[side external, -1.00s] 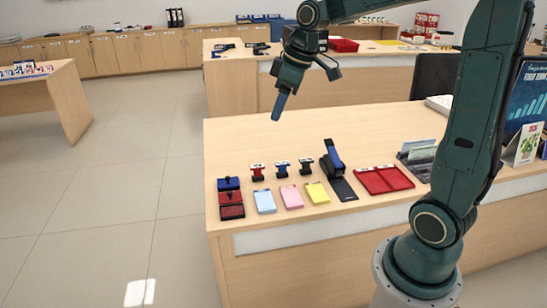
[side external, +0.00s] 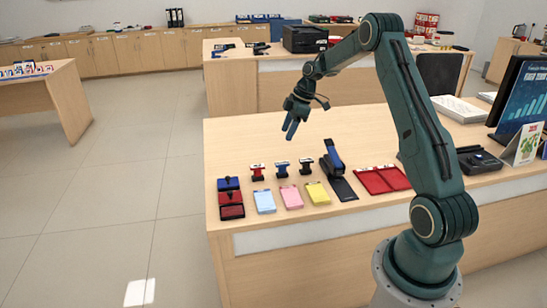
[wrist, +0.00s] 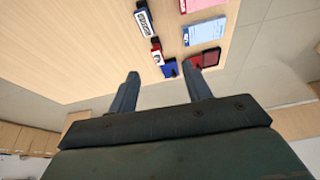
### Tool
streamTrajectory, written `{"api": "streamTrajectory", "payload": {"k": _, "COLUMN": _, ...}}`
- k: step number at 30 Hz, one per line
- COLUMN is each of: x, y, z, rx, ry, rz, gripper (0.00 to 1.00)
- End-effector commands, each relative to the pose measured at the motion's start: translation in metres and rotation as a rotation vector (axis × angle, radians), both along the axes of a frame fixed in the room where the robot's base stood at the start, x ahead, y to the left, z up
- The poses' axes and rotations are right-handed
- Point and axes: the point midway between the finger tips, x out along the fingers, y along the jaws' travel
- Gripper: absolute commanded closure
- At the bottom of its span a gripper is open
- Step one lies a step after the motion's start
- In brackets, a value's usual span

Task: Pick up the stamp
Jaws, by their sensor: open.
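Three small stamps stand in a row on the counter in the side view: a red one (side external: 257,172), a blue one (side external: 282,169) and a black one (side external: 305,166). The task does not say which is meant. My gripper (side external: 291,131) is open and empty, in the air above and behind the row, pointing down. In the wrist view my gripper's two fingers (wrist: 161,74) are spread apart. A white-labelled stamp (wrist: 144,22) and a smaller red-and-white one (wrist: 157,51) show beyond the fingertips there.
Blue (side external: 228,184) and red (side external: 231,211) pads with dark knobs sit left. Light blue (side external: 265,202), pink (side external: 291,197) and yellow (side external: 317,193) pads lie in front. The counter's back left (side external: 235,138) is clear.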

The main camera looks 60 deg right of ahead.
Motion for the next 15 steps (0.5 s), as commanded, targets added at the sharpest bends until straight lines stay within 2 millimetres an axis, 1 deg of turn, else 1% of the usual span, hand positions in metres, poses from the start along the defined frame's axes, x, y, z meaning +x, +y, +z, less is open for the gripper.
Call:
{"api": "streamTrajectory", "payload": {"k": 1, "x": -0.001, "y": -0.010, "z": -0.013, "rx": 0.008, "ry": -0.002, "rz": 0.010, "gripper": 0.51}}
{"api": "streamTrajectory", "payload": {"k": 3, "x": -0.003, "y": -0.020, "z": -0.025, "rx": 0.013, "ry": -0.009, "rz": 0.027, "gripper": 0.51}}
{"api": "streamTrajectory", "payload": {"k": 6, "x": -0.004, "y": -0.029, "z": -0.037, "rx": 0.019, "ry": -0.017, "rz": 0.046, "gripper": 0.51}}
{"api": "streamTrajectory", "payload": {"k": 9, "x": -0.005, "y": -0.034, "z": -0.044, "rx": 0.021, "ry": -0.021, "rz": 0.054, "gripper": 0.51}}
{"api": "streamTrajectory", "payload": {"k": 15, "x": -0.005, "y": -0.035, "z": -0.046, "rx": 0.021, "ry": -0.022, "rz": 0.059, "gripper": 0.51}}
